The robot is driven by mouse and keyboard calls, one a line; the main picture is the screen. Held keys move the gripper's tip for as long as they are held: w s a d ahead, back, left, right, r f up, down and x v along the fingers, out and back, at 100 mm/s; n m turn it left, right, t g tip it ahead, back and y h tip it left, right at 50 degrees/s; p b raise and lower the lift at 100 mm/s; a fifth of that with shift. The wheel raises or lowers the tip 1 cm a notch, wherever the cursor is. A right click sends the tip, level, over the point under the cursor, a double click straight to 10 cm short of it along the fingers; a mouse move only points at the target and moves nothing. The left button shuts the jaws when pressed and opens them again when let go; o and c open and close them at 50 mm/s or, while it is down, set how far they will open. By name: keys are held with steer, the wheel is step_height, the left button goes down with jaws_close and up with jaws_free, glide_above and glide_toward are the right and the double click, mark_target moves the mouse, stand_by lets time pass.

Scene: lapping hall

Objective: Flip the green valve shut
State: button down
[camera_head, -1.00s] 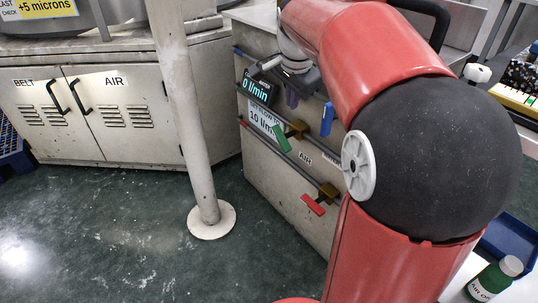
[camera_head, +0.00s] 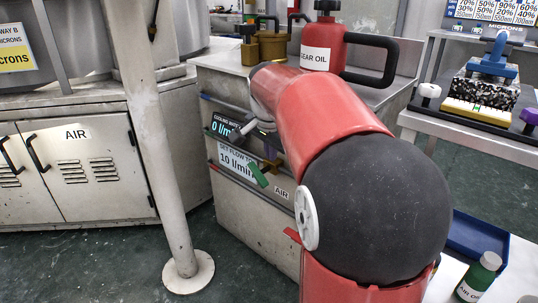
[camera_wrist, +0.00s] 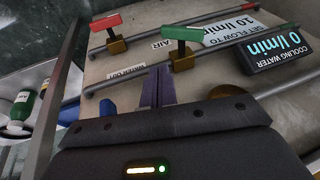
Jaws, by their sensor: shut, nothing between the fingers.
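The green valve handle (camera_head: 258,174) is on a pipe along the front of the pale cabinet, left of my arm, and sits at an angle across its pipe. In the wrist view the green handle (camera_wrist: 181,33) stands on a brass body (camera_wrist: 182,60), beyond my fingertips. My gripper (camera_wrist: 157,72) is shut and empty, its purple fingers together, apart from the handle and a little below it in the picture. In the head view my arm hides most of the gripper. A display (camera_head: 224,129) reads 0 l/min, cooling water; a card (camera_head: 236,162) says set flow to 10 l/min.
A red valve handle (camera_wrist: 105,23) is on the neighbouring pipe. Another brass body (camera_wrist: 226,91) shows partly behind my gripper. A post (camera_head: 160,130) stands left of the cabinet. A red gear oil can (camera_head: 322,50) is on top.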

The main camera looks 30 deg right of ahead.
steer(key=b, duration=0.2)
glide_toward(265, 180)
step_height(265, 180, down, 3)
steer(key=d, duration=0.2)
steer(key=shift+w+a+f, duration=0.1)
steer(key=shift+w+f, duration=0.15)
steer(key=shift+f, duration=0.2)
steer(key=shift+w+a+f, duration=0.15)
steer(key=shift+w+f, duration=0.1)
steer(key=shift+f, duration=0.2)
steer(key=shift+w+a+f, duration=0.15)
steer(key=shift+w+f, duration=0.25)
